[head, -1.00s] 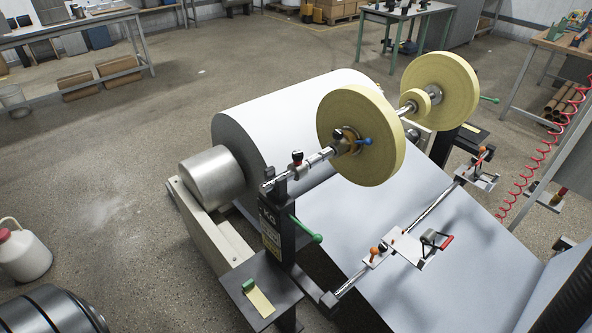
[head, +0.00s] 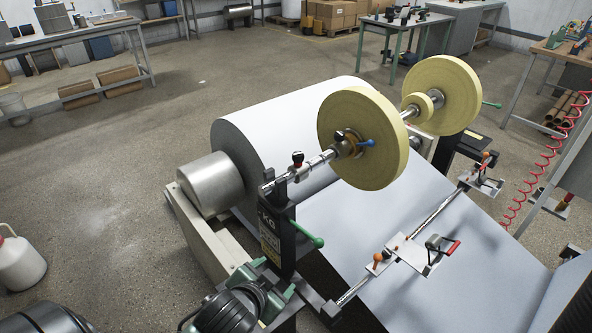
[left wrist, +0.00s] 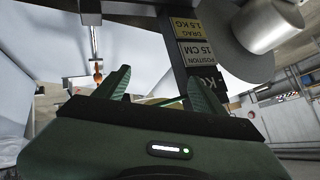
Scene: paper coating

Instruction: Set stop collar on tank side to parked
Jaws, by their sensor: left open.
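A chrome shaft (head: 320,160) carries the yellow rolls. A collar with a black-and-red knob (head: 298,162) sits near its left end, by the black post (head: 276,233). A lower rail (head: 438,211) carries an orange-knobbed clamp (head: 377,262) at its near end and another (head: 484,160) at its far end. I cannot tell which of these is the tank-side stop collar. My left gripper (head: 268,278) is open and empty in front of the post, below the shaft. Its green fingers (left wrist: 160,78) are apart in the left wrist view. My right gripper is not in view.
A green handle (head: 310,235) juts from the post. A white web (head: 400,200) slopes below the rail. The floor at left is open.

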